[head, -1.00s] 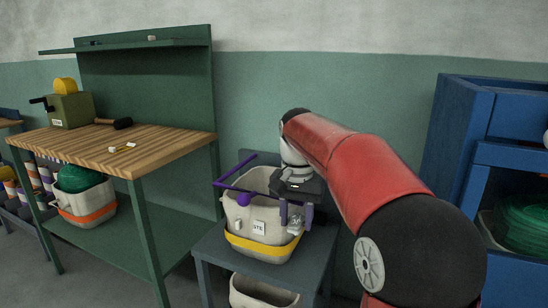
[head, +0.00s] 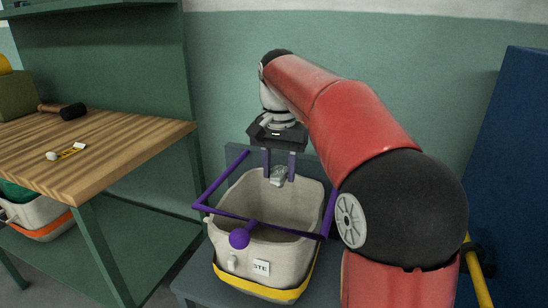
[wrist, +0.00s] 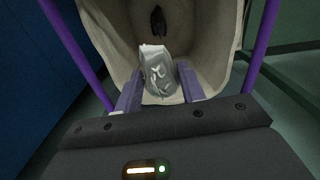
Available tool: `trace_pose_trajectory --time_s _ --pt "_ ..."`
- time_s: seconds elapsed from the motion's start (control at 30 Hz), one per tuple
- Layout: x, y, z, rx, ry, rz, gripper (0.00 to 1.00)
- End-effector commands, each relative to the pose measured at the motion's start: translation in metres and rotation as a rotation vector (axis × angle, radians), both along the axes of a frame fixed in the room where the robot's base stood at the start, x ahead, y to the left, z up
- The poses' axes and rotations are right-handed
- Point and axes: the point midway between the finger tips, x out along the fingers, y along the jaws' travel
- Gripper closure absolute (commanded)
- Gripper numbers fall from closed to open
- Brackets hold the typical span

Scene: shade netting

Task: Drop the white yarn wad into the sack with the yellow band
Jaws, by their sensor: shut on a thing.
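The sack with the yellow band (head: 262,291) is a pale, open-topped bag, upright with its mouth facing up. A white tag is on its front. My gripper (head: 279,168) is above the back part of the mouth, fingers pointing down. It is shut on the white yarn wad (head: 278,177), a crumpled grey-white lump between its purple fingertips. In the wrist view the wad (wrist: 158,75) sits between the fingers (wrist: 158,92), with the pale inside of the sack (wrist: 200,30) behind it. A small dark shape (wrist: 157,20) shows in there; I cannot tell what it is.
A purple bar frame (head: 226,177) with a ball (head: 239,238) surrounds the sack's mouth. The sack stands on a grey stand (head: 192,283). A wooden-topped bench (head: 110,150) holding a mallet (head: 72,111) is at left, with an orange-banded sack (head: 40,224) below. A blue cabinet (head: 510,180) is at right.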

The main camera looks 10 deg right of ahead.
Motion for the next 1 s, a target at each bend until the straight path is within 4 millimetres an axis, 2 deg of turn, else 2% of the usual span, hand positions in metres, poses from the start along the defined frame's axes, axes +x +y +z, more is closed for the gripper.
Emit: trace_pose_trajectory --time_s 0.17,0.5,0.63,0.9,0.93,1.0 --pt "0.000 0.000 -0.013 0.000 0.001 0.000 0.81" --pt "0.000 0.000 -0.054 0.000 0.000 0.000 0.81" --pt "0.000 0.000 -0.060 0.000 0.000 0.000 0.81" --pt "0.000 0.000 -0.058 0.000 0.000 0.000 0.81" --pt "0.000 0.000 -0.058 0.000 0.000 0.000 0.58" --pt "0.000 0.000 -0.058 0.000 0.000 0.000 0.49"
